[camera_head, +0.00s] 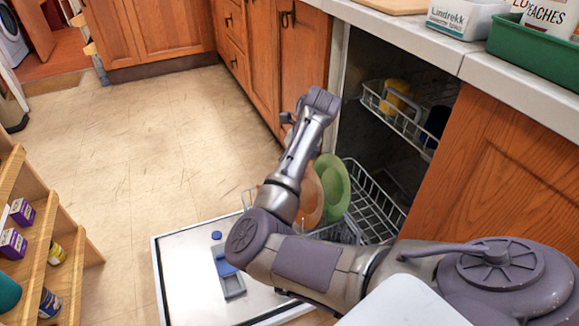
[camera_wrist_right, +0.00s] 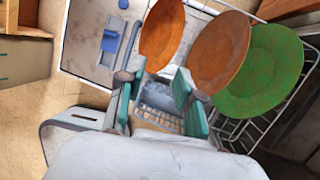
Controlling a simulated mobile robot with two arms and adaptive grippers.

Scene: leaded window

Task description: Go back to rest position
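My right arm reaches across the open dishwasher in the head view. Its gripper is mostly hidden there behind the wrist. In the right wrist view the right gripper (camera_wrist_right: 154,88) is open, with its two teal-padded fingers apart and nothing held between them. An orange plate (camera_wrist_right: 162,35), a brown-orange plate (camera_wrist_right: 220,50) and a green plate (camera_wrist_right: 262,70) stand in the lower rack just beyond the fingers. In the head view the green plate (camera_head: 335,185) and an orange plate (camera_head: 310,197) show beside my right forearm. My left gripper is not in view.
The dishwasher door (camera_head: 185,285) lies open and low. The upper rack (camera_head: 402,120) holds a yellow item (camera_head: 397,93). A counter with a green bin (camera_head: 535,50) is at upper right. Wooden shelves (camera_head: 40,250) stand at left. The floor (camera_head: 150,140) between is clear.

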